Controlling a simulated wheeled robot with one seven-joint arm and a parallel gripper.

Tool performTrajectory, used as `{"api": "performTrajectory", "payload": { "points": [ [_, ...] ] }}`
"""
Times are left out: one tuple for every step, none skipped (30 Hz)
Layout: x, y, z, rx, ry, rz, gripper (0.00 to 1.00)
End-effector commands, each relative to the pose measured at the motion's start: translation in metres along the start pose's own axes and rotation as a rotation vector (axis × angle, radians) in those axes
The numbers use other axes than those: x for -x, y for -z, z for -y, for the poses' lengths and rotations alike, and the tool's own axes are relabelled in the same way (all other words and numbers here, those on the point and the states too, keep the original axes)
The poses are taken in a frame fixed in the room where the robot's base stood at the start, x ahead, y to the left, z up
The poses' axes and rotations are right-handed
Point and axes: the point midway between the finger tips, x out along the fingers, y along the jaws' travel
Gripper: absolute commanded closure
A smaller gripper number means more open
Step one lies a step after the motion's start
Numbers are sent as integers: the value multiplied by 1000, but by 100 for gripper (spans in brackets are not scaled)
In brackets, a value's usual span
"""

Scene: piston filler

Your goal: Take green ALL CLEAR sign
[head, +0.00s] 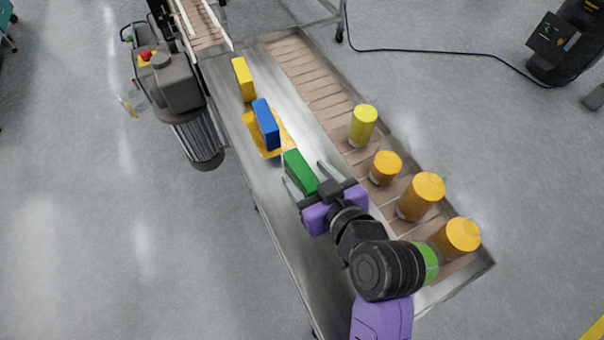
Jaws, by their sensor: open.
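The green sign (300,172) is a flat upright block on the metal table (262,205); no lettering is readable from here. My gripper (306,176) is open, with one finger on the left of the green sign and the other on its right. The near end of the sign is close to the purple gripper body. I cannot tell whether the fingers touch the sign.
A blue block (266,124) stands on a yellow plate (256,137) behind the green sign, and a yellow block (244,79) farther back. A yellow-green cylinder (363,126) and several orange cylinders (421,196) stand on the conveyor (318,84) at right. A grey motor (180,88) adjoins the left edge.

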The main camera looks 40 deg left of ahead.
Motion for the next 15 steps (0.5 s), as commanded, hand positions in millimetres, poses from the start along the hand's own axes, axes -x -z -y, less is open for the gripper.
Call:
{"api": "performTrajectory", "payload": {
  "points": [
    [-8,2,1,1,2,2,39],
    [-12,2,1,1,2,1,39],
    [-18,1,0,1,1,2,39],
    [-21,2,0,1,1,1,39],
    [-24,1,1,1,1,1,39],
    [-27,1,1,1,1,1,39],
    [-29,1,1,1,1,1,39],
    [-30,1,0,1,1,0,39],
    [-31,1,0,1,0,0,39],
    [-31,1,0,1,0,0,39],
    [-31,1,0,1,0,0,39],
    [-31,1,0,1,0,0,39],
    [-31,1,0,0,0,0,39],
    [-31,1,0,1,0,0,39],
    [-31,1,0,0,0,0,41]
  ]
}}
